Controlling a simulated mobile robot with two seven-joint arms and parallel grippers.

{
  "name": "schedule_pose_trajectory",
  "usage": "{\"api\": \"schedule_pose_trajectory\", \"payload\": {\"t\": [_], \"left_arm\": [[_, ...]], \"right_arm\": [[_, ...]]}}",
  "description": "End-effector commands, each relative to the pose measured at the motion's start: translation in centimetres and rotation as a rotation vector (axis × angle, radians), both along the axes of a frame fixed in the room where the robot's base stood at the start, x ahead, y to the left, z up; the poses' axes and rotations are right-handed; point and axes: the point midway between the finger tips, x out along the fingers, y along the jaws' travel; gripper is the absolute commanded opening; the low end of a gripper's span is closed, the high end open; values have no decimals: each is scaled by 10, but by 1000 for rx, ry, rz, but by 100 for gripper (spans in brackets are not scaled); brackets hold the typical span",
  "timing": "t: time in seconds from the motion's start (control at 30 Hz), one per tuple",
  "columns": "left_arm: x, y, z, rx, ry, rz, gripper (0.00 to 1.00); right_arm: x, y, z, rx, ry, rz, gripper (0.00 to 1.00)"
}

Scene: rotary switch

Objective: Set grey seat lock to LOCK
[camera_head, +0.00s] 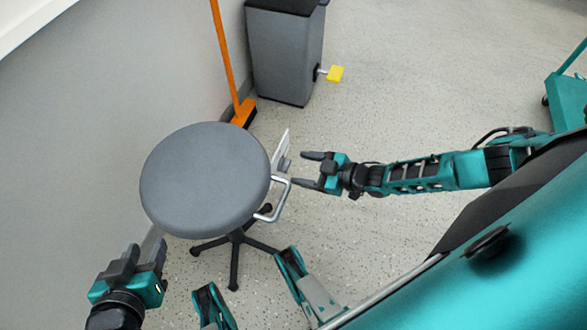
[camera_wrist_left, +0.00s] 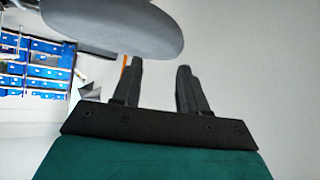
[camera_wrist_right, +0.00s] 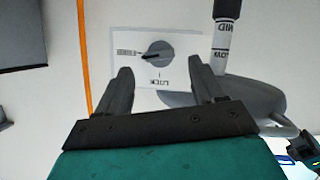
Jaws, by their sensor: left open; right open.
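The grey seat lock is a round grey rotary knob (camera_wrist_right: 158,52) on a white plate (camera_wrist_right: 125,42) in the right wrist view. Its dark pointer mark faces left, towards a small dark label. In the head view the plate (camera_head: 283,146) stands edge-on at the right side of a round grey stool (camera_head: 205,180); the knob is hard to make out there. My right gripper (camera_head: 308,170) is open and empty, just right of the plate, its fingers pointing at it. My left gripper (camera_head: 143,250) is open and empty, lower left of the seat.
A metal handle (camera_head: 276,207) juts from the stool near my right gripper. A marked post (camera_wrist_right: 226,35) stands beside the plate.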

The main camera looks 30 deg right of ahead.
Motion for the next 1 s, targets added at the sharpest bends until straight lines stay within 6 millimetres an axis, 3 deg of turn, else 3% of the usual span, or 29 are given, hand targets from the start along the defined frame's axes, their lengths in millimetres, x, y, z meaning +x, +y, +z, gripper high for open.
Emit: {"api": "schedule_pose_trajectory", "payload": {"t": [0.2, 0.6, 1.0], "left_arm": [[3, -3, -5, -5, -5, -7, 43], [8, -5, 0, -10, -16, -6, 43], [8, -4, -1, -11, -17, -5, 43]], "right_arm": [[23, 17, -13, 1, 0, 0, 68], [28, 21, -14, -1, 1, 0, 68], [28, 20, -14, -1, 1, 0, 31]]}}
